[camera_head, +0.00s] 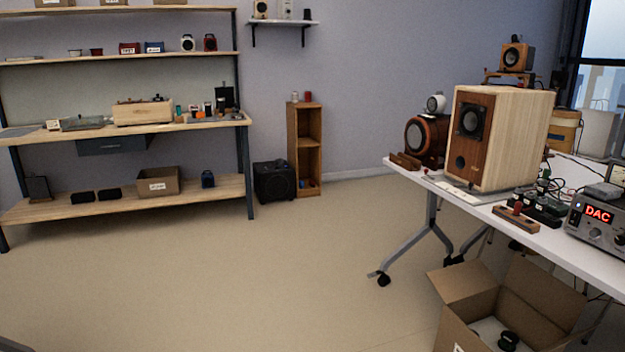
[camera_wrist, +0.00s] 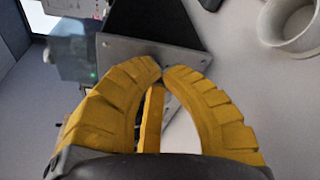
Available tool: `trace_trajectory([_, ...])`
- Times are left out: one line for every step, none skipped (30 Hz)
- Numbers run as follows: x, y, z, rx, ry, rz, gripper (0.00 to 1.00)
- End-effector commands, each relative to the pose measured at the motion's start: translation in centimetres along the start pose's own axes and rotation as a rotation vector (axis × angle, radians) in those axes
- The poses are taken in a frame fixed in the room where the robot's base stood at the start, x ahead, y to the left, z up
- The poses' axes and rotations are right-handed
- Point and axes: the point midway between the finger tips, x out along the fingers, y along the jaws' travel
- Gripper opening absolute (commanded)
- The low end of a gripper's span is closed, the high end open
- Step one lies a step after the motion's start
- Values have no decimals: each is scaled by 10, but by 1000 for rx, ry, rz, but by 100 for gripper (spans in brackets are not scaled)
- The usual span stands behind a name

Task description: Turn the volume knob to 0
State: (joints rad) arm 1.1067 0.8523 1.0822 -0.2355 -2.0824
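The volume knob is not labelled in view. A grey metal device with a red "DAC" display (camera_head: 598,215) stands at the right edge of the white table in the head view. A small round knob (camera_head: 595,234) shows on its front below the display. Another dark knob (camera_head: 620,239) is at the picture's right edge. My gripper (camera_wrist: 161,69) shows only in the wrist view. Its two yellow ribbed fingers curve inward and their tips meet, with nothing visibly held. I cannot make out the knob in the wrist view.
The white table (camera_head: 470,199) carries a large wooden speaker (camera_head: 522,135). An open cardboard box (camera_head: 465,285) stands on the floor below. The floor at centre is clear. In the wrist view, a dark grey-edged block (camera_wrist: 160,25) lies beyond the fingertips and a whitish round object (camera_wrist: 290,40) lies right.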

Motion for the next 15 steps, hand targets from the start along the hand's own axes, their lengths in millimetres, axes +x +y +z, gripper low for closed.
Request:
trace_trajectory([0, 3, 1, 1, -4, 7, 0])
trace_trajectory([0, 3, 1, 1, -4, 8, 0])
trace_trajectory([0, 4, 1, 1, -4, 9, 0])
trace_trajectory([0, 5, 2, 1, -4, 10, 0])
trace_trajectory([0, 6, 2, 1, -4, 10, 0])
trace_trajectory([0, 7, 2, 1, -4, 10, 0])
trace_trajectory([-1, 8, 2, 1, -4, 11, 0])
trace_trajectory([-1, 8, 3, 1, -4, 12, 0])
trace_trajectory([-1, 10, 3, 1, -4, 13, 0])
trace_trajectory([-1, 11, 4, 1, -4, 14, 0])
trace_trajectory([-1, 12, 4, 1, -4, 14, 0])
trace_trajectory([-1, 14, 4, 1, -4, 15, 0])
trace_trajectory([-1, 14, 5, 1, -4, 14, 0])
trace_trajectory([-1, 15, 5, 1, -3, 14, 0])
trace_trajectory([-1, 16, 5, 1, -2, 14, 0])
